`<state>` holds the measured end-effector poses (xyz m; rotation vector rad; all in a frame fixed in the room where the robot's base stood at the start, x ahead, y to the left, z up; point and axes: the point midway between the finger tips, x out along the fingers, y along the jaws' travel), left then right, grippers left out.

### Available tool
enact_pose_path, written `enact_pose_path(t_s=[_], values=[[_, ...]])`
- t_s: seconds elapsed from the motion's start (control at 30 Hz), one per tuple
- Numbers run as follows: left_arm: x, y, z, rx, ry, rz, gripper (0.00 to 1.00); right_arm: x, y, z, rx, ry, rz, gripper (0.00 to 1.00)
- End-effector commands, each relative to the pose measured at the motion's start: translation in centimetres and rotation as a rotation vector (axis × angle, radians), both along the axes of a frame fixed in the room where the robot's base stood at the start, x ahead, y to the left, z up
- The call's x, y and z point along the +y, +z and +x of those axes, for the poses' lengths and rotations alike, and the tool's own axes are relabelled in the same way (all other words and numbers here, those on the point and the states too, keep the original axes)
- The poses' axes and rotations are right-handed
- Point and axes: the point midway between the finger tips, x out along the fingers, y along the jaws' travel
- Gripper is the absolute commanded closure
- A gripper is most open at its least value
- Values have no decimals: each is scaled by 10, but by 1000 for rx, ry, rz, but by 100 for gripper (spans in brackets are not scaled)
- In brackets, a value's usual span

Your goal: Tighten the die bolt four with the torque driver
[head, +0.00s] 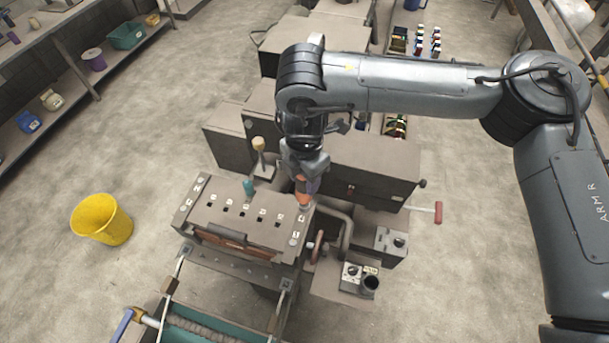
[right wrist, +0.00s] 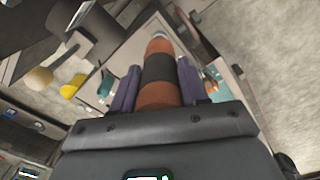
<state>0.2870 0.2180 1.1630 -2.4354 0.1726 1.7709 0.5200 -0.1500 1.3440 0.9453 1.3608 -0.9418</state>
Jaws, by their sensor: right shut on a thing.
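The torque driver (head: 304,198) has an orange handle with a black band. It also shows in the right wrist view (right wrist: 158,68), held between purple finger pads. My right gripper (head: 306,178) is shut on it, above the right end of the die block (head: 236,214). The driver points down at the block's right corner, where small white labels sit by the bolts. The driver's tip and the bolt under it are hidden, so I cannot tell whether they touch. My left gripper is not in the head view.
A brown machine housing (head: 370,165) stands behind the die block. A red-handled lever (head: 438,212) sticks out at right. A yellow bucket (head: 102,219) stands on open floor at left.

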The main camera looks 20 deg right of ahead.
Motion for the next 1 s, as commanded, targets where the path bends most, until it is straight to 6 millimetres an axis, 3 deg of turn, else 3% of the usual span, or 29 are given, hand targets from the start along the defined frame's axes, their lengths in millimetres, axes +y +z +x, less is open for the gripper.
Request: enact_pose_path(t_s=[1.0], values=[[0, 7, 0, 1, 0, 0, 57, 0, 1, 1, -2, 0, 1, 93]])
